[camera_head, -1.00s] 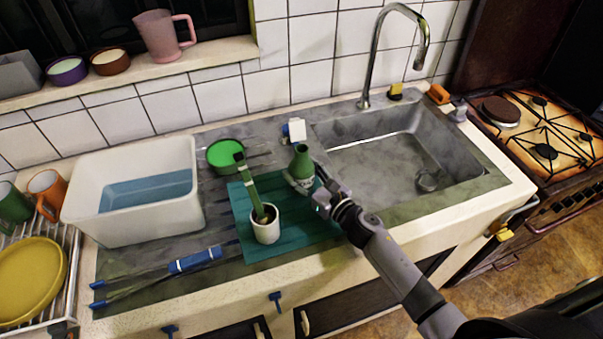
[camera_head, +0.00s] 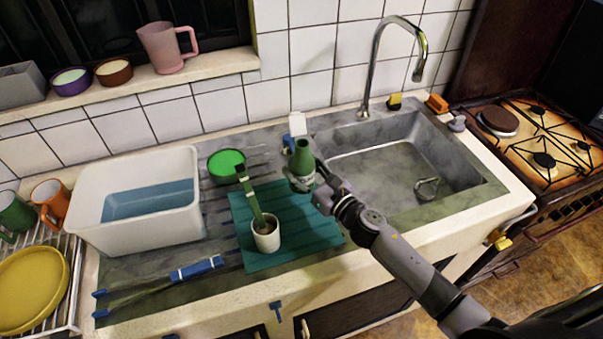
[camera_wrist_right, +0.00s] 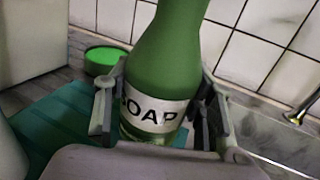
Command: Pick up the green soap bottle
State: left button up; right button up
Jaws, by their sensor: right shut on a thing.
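The green soap bottle (camera_head: 302,160) stands upright over the back right part of the teal mat (camera_head: 262,262), beside the sink. My right gripper (camera_head: 304,182) comes in from the right and is shut around the bottle's body. In the right wrist view the bottle (camera_wrist_right: 170,50) fills the middle, with its white SOAP label (camera_wrist_right: 151,114) between the two fingers. The bottle's bottom is hidden behind the gripper, and its gap to the mat is hard to judge. My left gripper is not in view.
A white cup (camera_head: 267,237) with a green-handled brush stands on the mat, left of the gripper. A green round dish (camera_head: 227,163) and a white basin (camera_head: 125,240) are further left. The sink (camera_head: 400,165) with its tall tap (camera_head: 372,70) is to the right.

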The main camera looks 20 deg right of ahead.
aim_at(293, 126)
notch_tip(293, 126, up, 11)
jog(key=p, duration=0.3)
jog(key=shift+r, duration=0.2)
jog(key=shift+r+p, duration=0.45)
jog(key=shift+r, duration=1.25)
